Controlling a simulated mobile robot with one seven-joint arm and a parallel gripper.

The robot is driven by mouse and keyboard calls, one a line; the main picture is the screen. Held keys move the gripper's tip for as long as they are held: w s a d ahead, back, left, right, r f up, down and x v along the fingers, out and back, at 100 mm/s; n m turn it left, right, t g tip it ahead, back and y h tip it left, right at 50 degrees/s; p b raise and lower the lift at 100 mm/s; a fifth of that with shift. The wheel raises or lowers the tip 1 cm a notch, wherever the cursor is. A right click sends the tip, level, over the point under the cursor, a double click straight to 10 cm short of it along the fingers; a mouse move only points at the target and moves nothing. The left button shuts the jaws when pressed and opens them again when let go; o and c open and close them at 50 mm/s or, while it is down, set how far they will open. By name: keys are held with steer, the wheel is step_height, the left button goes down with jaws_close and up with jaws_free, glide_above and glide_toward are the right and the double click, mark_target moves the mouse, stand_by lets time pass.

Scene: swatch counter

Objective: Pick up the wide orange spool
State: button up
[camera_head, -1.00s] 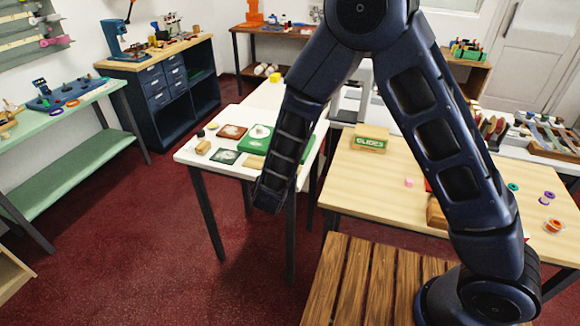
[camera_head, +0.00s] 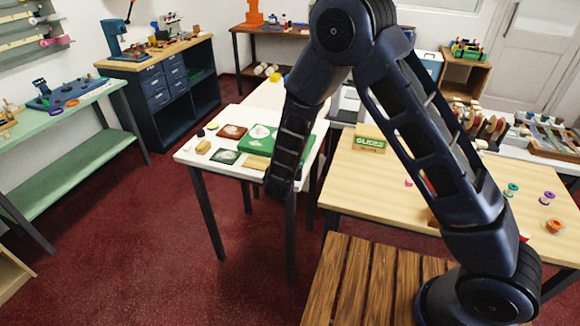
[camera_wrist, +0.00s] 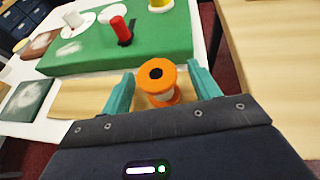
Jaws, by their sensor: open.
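An orange spool (camera_wrist: 158,82) with a dark centre hole and a pale winding stands in the wrist view, between the teal fingers of my gripper (camera_wrist: 161,72). The fingers are apart, one on either side of the spool, and gaps show beside its upper rim. Whether either finger touches it lower down I cannot tell. In the head view the end of my arm is at the front edge of the white table (camera_head: 186,157), and this spool is hidden there. Another orange spool-like piece (camera_head: 553,226) sits on the wooden table at the right.
A green board (camera_wrist: 75,62) bearing a red spool (camera_wrist: 122,30) and a yellow piece (camera_wrist: 160,4) lies just beyond the orange spool. A flat wooden piece (camera_wrist: 78,98) is left of my gripper. The wooden table (camera_head: 345,190) with a green-labelled box (camera_head: 369,143) stands at the right.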

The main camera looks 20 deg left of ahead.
steer(key=c, duration=1)
steer(key=shift+r, duration=0.1)
steer(key=shift+c, duration=0.2)
